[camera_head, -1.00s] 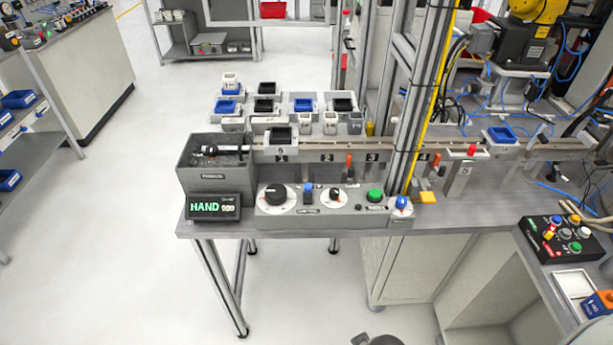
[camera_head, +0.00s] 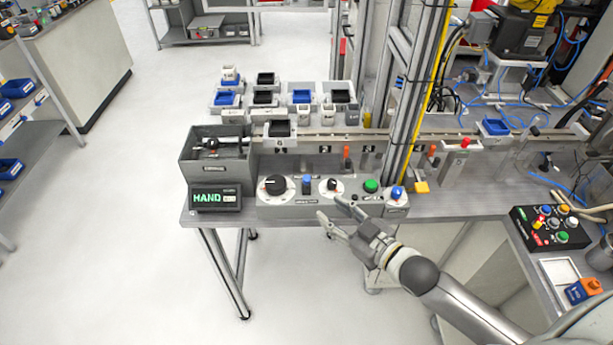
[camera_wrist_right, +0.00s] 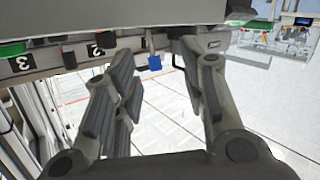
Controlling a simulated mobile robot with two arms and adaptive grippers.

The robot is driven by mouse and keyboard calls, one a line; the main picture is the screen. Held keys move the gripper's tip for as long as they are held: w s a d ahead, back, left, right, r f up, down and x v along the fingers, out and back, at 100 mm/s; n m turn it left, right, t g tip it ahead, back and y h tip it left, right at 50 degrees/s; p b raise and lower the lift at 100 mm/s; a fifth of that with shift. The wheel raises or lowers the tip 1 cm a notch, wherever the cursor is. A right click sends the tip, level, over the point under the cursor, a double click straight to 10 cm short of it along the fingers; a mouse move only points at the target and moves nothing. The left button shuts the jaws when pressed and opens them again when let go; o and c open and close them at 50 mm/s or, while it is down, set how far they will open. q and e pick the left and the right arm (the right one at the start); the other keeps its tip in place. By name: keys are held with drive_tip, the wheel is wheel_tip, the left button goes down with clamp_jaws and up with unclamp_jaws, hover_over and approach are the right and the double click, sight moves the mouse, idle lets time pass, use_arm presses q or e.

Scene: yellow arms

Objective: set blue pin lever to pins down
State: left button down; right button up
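A small blue lever (camera_head: 306,180) stands on the grey control panel (camera_head: 290,211), between two black knobs on white dials. It looks upright, but its exact setting is too small to tell. A blue piece (camera_wrist_right: 155,62) in the right wrist view appears to be this lever, seen upside down beyond the fingers. My right gripper (camera_head: 331,208) is open and empty at the panel's front edge, to the right of and nearer than the lever, not touching it. It also shows in the right wrist view (camera_wrist_right: 155,95) with its fingers apart. My left gripper is out of view.
The left black knob (camera_head: 275,184), right black knob (camera_head: 333,184), green button (camera_head: 371,186) and a blue-topped knob (camera_head: 397,193) flank the lever. A display reading HAND (camera_head: 215,198) is at left. The rail (camera_head: 340,136) and trays lie behind. Floor in front is free.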

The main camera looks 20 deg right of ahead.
sight(307, 177)
drive_tip(key=w+a+r, duration=0.1)
drive_tip(key=w, duration=0.2)
drive_tip(key=w+a+y+p, duration=0.1)
drive_tip(key=w, duration=0.3)
drive_tip(key=w+a+r+n+t+y+p, duration=0.1)
drive_tip(key=w, duration=0.2)
drive_tip(key=shift+w+a+r, duration=0.35)
drive_tip(key=shift+a, duration=0.05)
clamp_jaws()
